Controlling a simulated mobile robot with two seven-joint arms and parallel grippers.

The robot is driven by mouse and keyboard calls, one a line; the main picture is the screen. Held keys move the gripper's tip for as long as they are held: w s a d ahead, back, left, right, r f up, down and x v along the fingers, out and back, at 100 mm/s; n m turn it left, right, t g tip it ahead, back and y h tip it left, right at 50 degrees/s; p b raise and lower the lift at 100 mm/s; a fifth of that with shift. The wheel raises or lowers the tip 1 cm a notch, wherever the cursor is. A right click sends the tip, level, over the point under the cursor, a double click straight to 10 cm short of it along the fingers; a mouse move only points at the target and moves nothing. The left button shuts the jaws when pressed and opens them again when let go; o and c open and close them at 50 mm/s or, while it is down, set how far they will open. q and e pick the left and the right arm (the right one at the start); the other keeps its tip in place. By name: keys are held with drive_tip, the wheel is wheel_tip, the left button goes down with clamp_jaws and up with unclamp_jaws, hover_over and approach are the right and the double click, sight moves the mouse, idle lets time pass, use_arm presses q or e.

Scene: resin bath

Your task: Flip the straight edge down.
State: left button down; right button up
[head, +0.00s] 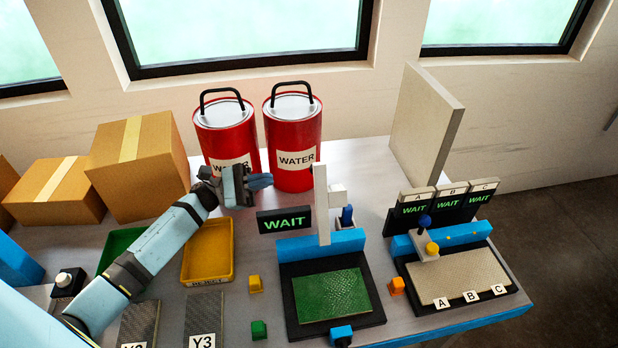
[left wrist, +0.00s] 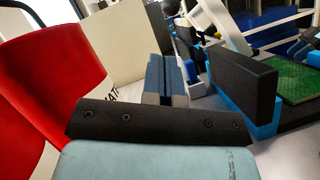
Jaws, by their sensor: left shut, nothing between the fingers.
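The straight edge appears to be the white bar (head: 322,208) standing upright at the blue block (head: 321,245) behind the green panel (head: 333,297). A white bar (left wrist: 222,25), probably the same one, shows at the top of the left wrist view. My left gripper (head: 264,181) is shut and empty. It is left of the bar, in front of the red water cans and apart from the bar. Its closed fingers (left wrist: 166,78) point forward in the left wrist view. My right gripper is not in view.
Red water cans (head: 293,150) stand behind my left gripper. A black WAIT sign (head: 284,220) stands between it and the green panel. A second station (head: 460,278) with several WAIT signs is at the right. A yellow tray (head: 228,250) and cardboard boxes (head: 139,160) are at the left.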

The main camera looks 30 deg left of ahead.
use_arm(q)
drive_tip(key=shift+s+a+f+m+g, duration=0.15)
drive_tip(key=shift+m+g, duration=0.2)
drive_tip(key=shift+m, duration=0.2)
drive_tip(key=shift+a+f+m+g, duration=0.15)
drive_tip(key=shift+m+g, duration=0.2)
drive_tip(key=shift+m, duration=0.2)
drive_tip(key=shift+d+h, duration=0.15)
drive_tip(key=shift+h, duration=0.15)
drive_tip(key=p+x, duration=0.3)
drive_tip(key=x, duration=0.7)
drive_tip(key=shift+f, duration=0.1)
